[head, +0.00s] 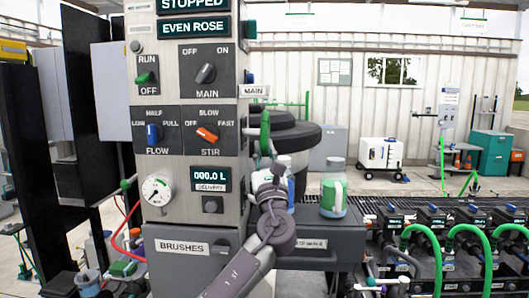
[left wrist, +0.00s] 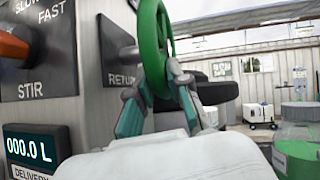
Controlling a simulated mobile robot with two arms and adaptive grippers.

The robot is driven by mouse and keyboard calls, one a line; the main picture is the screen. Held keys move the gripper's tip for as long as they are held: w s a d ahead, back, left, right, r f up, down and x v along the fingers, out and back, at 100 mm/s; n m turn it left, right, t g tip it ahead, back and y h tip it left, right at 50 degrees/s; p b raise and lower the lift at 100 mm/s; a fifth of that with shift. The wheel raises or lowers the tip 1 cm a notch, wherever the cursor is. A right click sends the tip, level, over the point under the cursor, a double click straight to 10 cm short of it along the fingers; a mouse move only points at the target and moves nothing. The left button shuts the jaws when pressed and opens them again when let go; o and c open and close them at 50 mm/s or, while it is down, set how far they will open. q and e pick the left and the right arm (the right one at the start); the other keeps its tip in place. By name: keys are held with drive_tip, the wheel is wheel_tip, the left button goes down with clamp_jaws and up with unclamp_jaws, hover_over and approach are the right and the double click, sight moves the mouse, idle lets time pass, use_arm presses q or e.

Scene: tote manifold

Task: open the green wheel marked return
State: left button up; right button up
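The green wheel (head: 265,132) stands on the right side of the grey control panel, seen nearly edge-on in the head view. In the left wrist view the wheel (left wrist: 153,38) is large, beside a dark plate with a partly covered label reading "RETU". My left gripper (head: 266,165) reaches up to the wheel from below. In the left wrist view the two fingers of my left gripper (left wrist: 158,72) sit close on either side of the lower rim and appear to pinch it. The wheel's hub is mostly hidden. My right gripper is not in view.
The panel (head: 153,225) carries an orange stir knob (head: 207,134), a blue flow knob (head: 152,133) and a gauge (head: 157,190) close to my arm. A jar with a green label (head: 333,190) stands to the right. Green hoses (head: 425,240) fill the lower right.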

use_arm(q)
drive_tip(key=o, duration=0.3)
drive_tip(key=v, duration=1.2)
